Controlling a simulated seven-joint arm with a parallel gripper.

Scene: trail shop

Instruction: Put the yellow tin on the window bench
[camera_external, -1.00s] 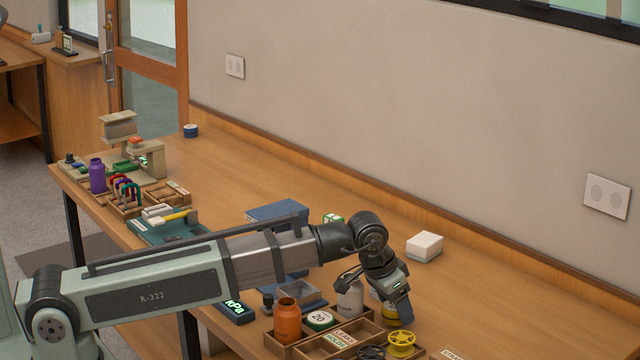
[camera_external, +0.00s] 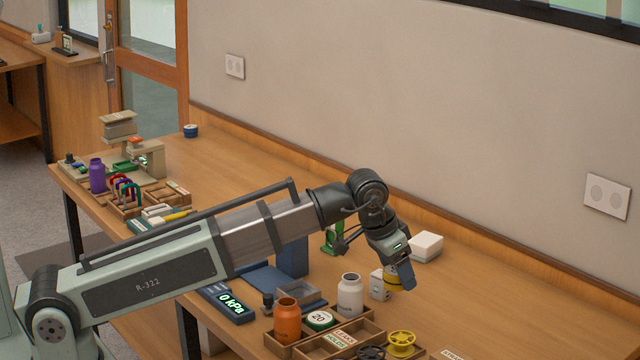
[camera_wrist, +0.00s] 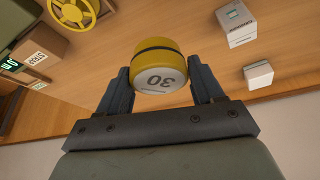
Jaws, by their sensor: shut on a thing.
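The yellow tin (camera_wrist: 158,62) has a dark band and a pale face marked 30. My gripper (camera_wrist: 161,78) is shut on it, with one finger on each side in the wrist view. In the external view my gripper (camera_external: 400,274) holds the tin (camera_external: 391,281) above the long wooden bench, largely hidden by a finger. A wooden bench (camera_external: 84,60) below a window stands at the far left back and bears a small dark stand and a pale item.
A purple bottle (camera_external: 97,176) stands left.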

